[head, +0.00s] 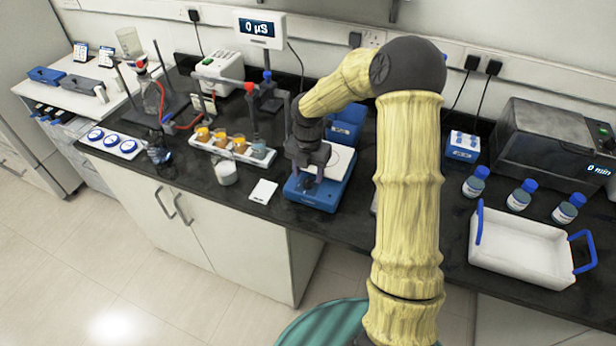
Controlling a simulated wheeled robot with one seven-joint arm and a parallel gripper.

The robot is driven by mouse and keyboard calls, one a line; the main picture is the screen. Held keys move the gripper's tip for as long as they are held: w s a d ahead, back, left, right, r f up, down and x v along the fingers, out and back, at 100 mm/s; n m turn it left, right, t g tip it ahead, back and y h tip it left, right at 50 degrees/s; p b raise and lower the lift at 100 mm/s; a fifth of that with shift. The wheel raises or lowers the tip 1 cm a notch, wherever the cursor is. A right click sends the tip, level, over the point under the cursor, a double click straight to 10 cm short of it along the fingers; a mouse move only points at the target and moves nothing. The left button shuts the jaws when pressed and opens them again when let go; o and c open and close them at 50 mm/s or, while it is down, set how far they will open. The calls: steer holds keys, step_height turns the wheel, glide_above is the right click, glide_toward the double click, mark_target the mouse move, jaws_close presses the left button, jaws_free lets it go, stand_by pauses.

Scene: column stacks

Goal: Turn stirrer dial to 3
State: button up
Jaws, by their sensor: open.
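My gripper (311,183) is open and points down at the stirrer's front left part. The gripper and wrist cover part of the stirrer's front and plate. I cannot make out the dial or its setting; it seems hidden by the gripper. I cannot tell whether the fingers touch anything.
A white card (263,191) and a white cup (225,172) are left of the stirrer. A white tray with blue handles (521,252) and blue-capped bottles (521,196) are at the right.

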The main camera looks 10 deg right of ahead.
mark_target(308, 183)
steer(key=shift+f, duration=1.35)
steer(key=c, duration=1)
steer(key=shift+o, duration=0.2)
